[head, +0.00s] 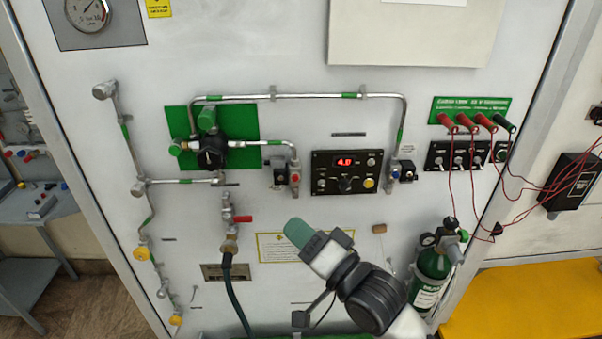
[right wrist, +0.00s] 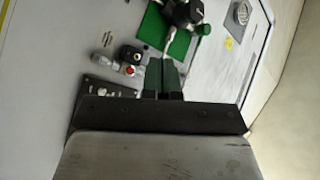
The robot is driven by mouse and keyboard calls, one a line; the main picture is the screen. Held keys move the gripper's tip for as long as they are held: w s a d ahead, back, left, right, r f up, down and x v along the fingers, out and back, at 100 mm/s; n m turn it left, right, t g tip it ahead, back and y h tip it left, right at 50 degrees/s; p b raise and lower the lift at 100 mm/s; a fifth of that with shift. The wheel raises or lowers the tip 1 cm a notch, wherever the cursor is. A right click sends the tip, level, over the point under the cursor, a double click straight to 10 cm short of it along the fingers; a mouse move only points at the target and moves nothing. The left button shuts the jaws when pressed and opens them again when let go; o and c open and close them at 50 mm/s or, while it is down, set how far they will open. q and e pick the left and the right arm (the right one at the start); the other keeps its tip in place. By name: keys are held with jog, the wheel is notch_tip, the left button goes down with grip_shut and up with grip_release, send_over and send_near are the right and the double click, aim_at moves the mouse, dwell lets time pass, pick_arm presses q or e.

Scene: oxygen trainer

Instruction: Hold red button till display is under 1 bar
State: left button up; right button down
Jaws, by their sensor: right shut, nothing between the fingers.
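The display (head: 345,162) shows red digits that look like 4.0, on a black control panel (head: 330,188) on the white wall board. A red button (head: 295,178) sits on a small valve block left of that panel; in the right wrist view a red button (right wrist: 130,71) shows left of the fingers. My right gripper (head: 297,231), with green fingertips, is shut and empty. It is below the red button in the head view and apart from it. In the right wrist view its fingers (right wrist: 162,78) lie side by side. My left gripper is not in view.
A black regulator (head: 211,152) on a green plate is up left. A red-handled valve (head: 242,219) and hose are left of my gripper. A green cylinder (head: 432,265) stands at lower right. Red cables (head: 520,188) hang at right. Pipes run above the panel.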

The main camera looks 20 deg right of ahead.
jog(key=shift+s+a+r, duration=0.15)
jog(key=shift+s+r, duration=0.1)
jog(key=shift+r, duration=0.4)
jog(key=b, duration=0.2)
send_near(283, 178)
jog(key=w+a+r, duration=0.1)
jog(key=w+a, duration=0.1)
jog(key=a, duration=0.2)
jog(key=shift+w+d+r, duration=0.1)
jog(key=shift+w+d, duration=0.05)
jog(key=shift+w, duration=0.35)
jog(key=shift+w+d+r, duration=0.1)
jog(key=shift+w+d, duration=0.05)
jog(key=shift+w, duration=0.3)
dwell(0.9)
jog(key=shift+w+d, duration=0.1)
jog(key=shift+w, duration=0.3)
jog(key=shift+w+d, duration=0.15)
jog(key=shift+w, duration=0.2)
dwell(3.8)
